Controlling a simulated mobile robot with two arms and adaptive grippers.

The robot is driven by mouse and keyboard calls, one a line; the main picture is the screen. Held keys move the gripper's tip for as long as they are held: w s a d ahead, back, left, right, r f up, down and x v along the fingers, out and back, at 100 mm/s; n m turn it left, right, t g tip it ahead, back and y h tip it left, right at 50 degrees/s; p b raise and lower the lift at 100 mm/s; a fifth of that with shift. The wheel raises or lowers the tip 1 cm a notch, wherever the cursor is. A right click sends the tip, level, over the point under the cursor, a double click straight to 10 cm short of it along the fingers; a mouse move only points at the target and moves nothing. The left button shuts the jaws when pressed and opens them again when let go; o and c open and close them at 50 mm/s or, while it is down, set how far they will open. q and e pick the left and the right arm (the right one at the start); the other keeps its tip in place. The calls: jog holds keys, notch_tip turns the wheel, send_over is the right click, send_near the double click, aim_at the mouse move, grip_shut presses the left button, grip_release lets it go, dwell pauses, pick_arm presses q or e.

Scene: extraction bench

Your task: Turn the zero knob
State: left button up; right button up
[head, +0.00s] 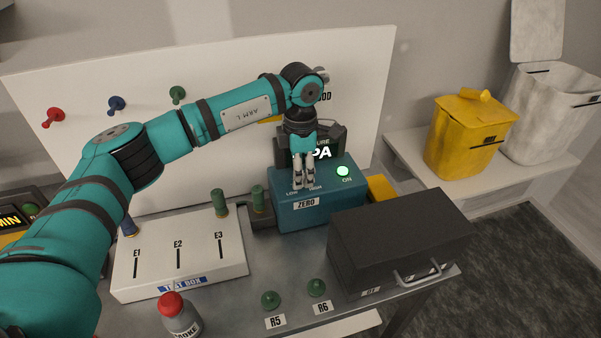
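The zero knob belongs to the blue box with the ZERO label (306,202), on the bench at the centre. The knob itself is not visible; my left gripper's fingers cover the spot between the LOW and HIGH marks. My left gripper (304,186) points down in front of the box's sloped face, its pale fingers close together just above the ZERO label. Whether they grip the knob or only stand at it cannot be seen. The box's green ON light (343,171) is lit. A display behind the gripper is partly hidden. My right gripper is not in view.
A white test box (230,262) with slots E1 to E3 stands left of the blue box. A dark case (400,235) with a handle stands close on the right. A red-capped bottle (181,316) and green knobs at R5 (270,300) and R6 (316,288) are in front.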

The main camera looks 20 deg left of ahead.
pick_arm(q)
jog(key=o, duration=0.4)
notch_tip(320, 180, up, 12)
dwell(0.5)
